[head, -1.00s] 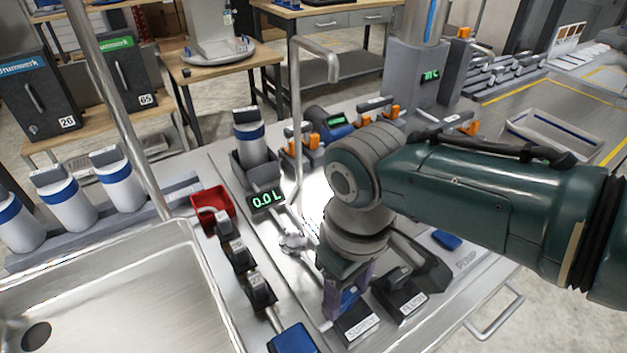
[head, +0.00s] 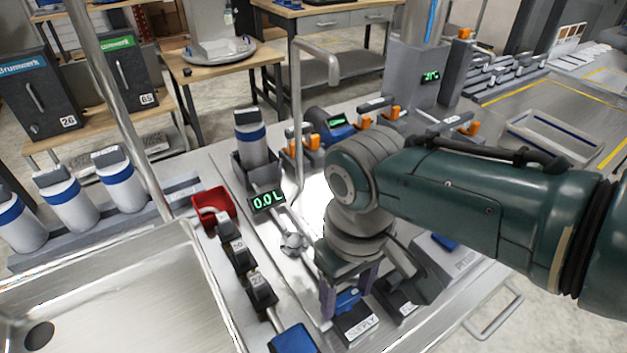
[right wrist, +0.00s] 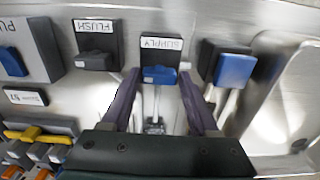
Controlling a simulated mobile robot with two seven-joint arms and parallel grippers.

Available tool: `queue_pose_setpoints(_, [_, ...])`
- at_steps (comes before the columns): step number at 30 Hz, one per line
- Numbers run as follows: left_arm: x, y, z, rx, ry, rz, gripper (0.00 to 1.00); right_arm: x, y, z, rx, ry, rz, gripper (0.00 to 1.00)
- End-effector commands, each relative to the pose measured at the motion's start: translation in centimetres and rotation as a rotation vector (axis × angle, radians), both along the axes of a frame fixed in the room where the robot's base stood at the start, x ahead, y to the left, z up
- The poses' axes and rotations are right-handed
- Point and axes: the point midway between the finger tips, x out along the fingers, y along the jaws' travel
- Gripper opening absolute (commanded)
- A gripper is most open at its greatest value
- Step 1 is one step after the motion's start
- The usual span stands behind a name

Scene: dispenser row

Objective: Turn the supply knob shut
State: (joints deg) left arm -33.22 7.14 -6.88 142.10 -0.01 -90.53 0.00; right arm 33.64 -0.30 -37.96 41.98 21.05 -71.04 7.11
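The supply knob (head: 348,299) is a blue lever on a black block labelled SUPPLY (head: 362,325). In the right wrist view the knob (right wrist: 160,75) lies in the middle, its bar running across the picture. My right gripper (head: 347,294) is open over it, with one purple finger on each side. In the right wrist view the gripper (right wrist: 158,80) shows gaps between the knob and both fingers. Whether a finger touches the block cannot be told. My left gripper is not in view.
The FLUSH block (right wrist: 97,46) sits close beside the supply block. Another blue knob (right wrist: 235,70) is on the other side. A thin metal spout (head: 297,120), a green 0.0 L display (head: 267,201) and a red bin (head: 213,205) stand nearby. A sink (head: 120,300) lies left.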

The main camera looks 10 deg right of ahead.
Motion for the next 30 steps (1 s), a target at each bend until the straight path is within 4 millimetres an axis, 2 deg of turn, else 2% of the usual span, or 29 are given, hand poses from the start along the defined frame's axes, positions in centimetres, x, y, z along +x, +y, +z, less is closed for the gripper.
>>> queue_pose_setpoints(1, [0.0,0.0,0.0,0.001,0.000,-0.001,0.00,0.0,0.0,0.0,0.000,-0.001,0.001,0.67])
queue_pose_setpoints(5, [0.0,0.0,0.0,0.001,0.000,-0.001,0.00,0.0,0.0,0.0,-0.001,0.000,0.002,0.82])
queue_pose_setpoints(14, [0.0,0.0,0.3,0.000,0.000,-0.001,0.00,0.0,-0.1,0.4,-0.002,-0.002,0.003,0.82])
queue_pose_setpoints(17, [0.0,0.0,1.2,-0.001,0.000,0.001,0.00,0.1,0.0,1.8,0.000,-0.002,0.003,0.82])
queue_pose_setpoints(23, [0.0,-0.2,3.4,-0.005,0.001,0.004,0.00,0.1,-0.1,5.9,-0.001,-0.004,0.004,0.82])
queue_pose_setpoints(30, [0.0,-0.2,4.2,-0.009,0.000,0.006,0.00,0.0,-0.1,9.2,-0.002,-0.002,0.003,0.82])
